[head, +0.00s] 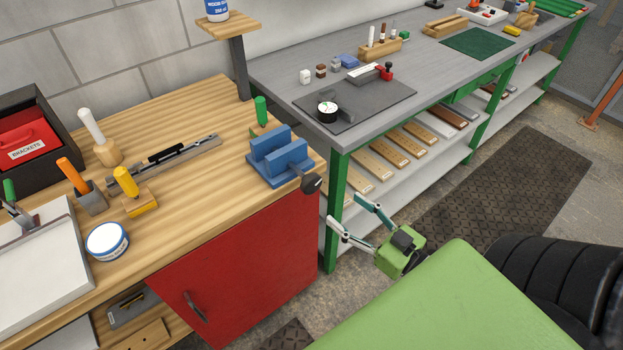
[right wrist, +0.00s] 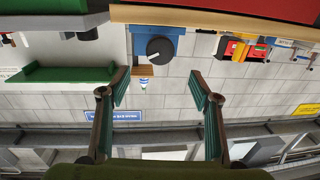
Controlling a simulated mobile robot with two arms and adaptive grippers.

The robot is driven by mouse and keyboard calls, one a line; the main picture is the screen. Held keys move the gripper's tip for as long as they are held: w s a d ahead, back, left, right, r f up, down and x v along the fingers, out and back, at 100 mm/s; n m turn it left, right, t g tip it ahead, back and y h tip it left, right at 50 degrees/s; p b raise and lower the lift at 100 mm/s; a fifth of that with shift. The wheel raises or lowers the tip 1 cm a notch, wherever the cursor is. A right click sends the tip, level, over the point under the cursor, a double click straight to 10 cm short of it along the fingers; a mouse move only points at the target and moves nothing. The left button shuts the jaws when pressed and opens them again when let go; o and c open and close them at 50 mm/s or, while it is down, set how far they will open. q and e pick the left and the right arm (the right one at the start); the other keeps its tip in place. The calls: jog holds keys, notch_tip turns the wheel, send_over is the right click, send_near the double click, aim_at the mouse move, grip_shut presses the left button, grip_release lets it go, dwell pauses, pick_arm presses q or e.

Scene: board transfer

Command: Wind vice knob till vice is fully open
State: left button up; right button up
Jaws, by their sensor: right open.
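The blue vice (head: 280,160) sits at the right front corner of the wooden bench, with a gap showing between its two upright jaws. Its dark round knob (head: 312,183) sticks out past the bench edge. In the right wrist view the knob (right wrist: 160,48) shows face-on, with a pale pointer mark, in front of the blue vice body (right wrist: 143,38). My right gripper (head: 346,211) is open and empty, to the right of and below the knob in the head view, apart from it. In the wrist view its fingers (right wrist: 160,80) are spread wide, wider than the knob. My left gripper is not in view.
The wooden bench (head: 215,105) carries a red brackets bin (head: 25,140), a white tub (head: 107,241) and hand tools. A red cabinet door (head: 245,265) is below the vice. A grey-topped green bench (head: 300,95) stands close right. Floor lies open around my gripper.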

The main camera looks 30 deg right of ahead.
aim_at(315, 186)
jog(key=w, duration=0.4)
jog(key=w+a+p, duration=0.1)
jog(key=w, duration=0.3)
jog(key=w+a+p, duration=0.1)
jog(key=w, duration=0.2)
jog(key=shift+w, duration=0.4)
jog(key=shift+w+a+f, duration=0.1)
jog(key=shift+w, duration=0.35)
jog(key=c, duration=1.2)
